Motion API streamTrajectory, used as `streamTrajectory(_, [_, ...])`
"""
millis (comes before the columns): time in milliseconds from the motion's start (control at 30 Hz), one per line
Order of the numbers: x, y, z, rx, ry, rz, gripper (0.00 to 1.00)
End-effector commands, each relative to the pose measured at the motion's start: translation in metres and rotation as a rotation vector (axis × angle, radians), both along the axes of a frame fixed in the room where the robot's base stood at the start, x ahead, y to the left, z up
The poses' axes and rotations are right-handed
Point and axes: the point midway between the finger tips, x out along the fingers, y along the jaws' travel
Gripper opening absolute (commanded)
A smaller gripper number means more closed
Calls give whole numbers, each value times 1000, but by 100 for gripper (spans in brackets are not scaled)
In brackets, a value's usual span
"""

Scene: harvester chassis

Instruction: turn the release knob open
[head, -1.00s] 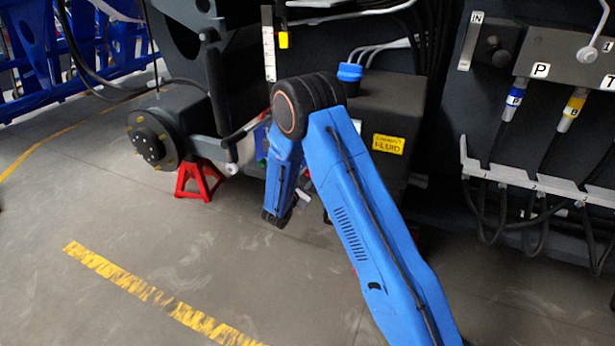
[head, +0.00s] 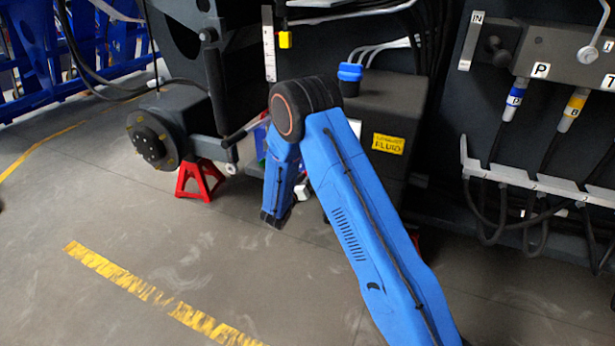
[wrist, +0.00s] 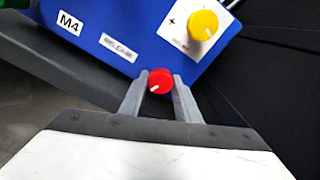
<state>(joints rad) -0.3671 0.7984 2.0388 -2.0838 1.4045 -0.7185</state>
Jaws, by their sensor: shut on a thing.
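The red release knob (wrist: 160,81) sits at the lower edge of a blue panel (wrist: 95,22) in the wrist view, below a label that reads RELEASE (wrist: 118,46). Its white pointer mark slants toward the lower left. My gripper (wrist: 160,88) has its two grey fingers on either side of the knob, shut on it. In the head view my blue arm hides the knob and most of the panel, and my gripper cannot be made out there.
A yellow knob (wrist: 203,25) on a white plate is up and right of the red one. An M4 label (wrist: 69,22) is at the left. A red jack stand (head: 198,180) and a dark tank with a blue cap (head: 350,72) stand near my arm.

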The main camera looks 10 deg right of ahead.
Motion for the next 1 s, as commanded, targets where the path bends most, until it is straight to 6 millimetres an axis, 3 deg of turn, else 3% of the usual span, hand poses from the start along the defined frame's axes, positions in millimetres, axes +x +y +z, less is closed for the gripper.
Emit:
streamTrajectory(433, [-2,1,-3,-220,165,1,7])
streamTrajectory(1000, [-2,0,-4,-269,202,2,7])
